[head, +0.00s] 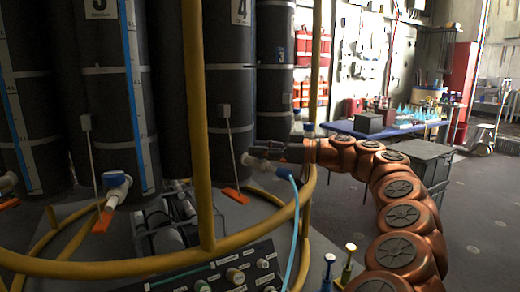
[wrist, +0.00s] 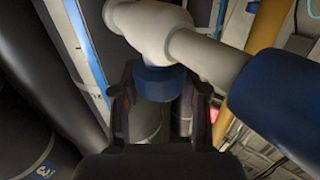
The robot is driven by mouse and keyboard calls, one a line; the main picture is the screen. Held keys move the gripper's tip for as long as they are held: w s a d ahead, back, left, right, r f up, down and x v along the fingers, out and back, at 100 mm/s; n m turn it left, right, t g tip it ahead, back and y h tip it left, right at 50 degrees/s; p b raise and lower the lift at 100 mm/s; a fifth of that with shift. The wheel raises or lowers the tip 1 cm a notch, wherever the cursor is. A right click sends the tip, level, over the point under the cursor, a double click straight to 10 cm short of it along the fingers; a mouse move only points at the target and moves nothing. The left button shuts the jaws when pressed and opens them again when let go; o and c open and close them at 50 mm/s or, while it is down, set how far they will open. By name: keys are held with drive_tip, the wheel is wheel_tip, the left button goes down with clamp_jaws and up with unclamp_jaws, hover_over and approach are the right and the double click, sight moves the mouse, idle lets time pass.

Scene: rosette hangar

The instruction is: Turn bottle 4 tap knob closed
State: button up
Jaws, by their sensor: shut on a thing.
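Bottle 4 (head: 230,75) is a tall dark cylinder with pale bands and a "4" label, at the middle of the head view. Its white tap (head: 246,160) sticks out low on its side. In the wrist view the white tap body (wrist: 150,28) fills the top, with a thick blue end piece (wrist: 275,95) at right. My gripper (head: 262,151) reaches the tap from the right. In the wrist view my gripper (wrist: 160,100) has one finger on each side of the blue tap knob (wrist: 160,82) and is shut on it. The fingers hide the knob's sides.
A yellow rail (head: 198,120) with upright posts rings the bottles, close to my arm. A light blue hose (head: 294,225) hangs from the tap. A control panel (head: 235,275) lies at front. Other bottles (head: 112,90) stand left. A blue table (head: 375,132) is behind right; floor at right is open.

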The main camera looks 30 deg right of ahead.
drive_tip(key=shift+c, duration=0.8)
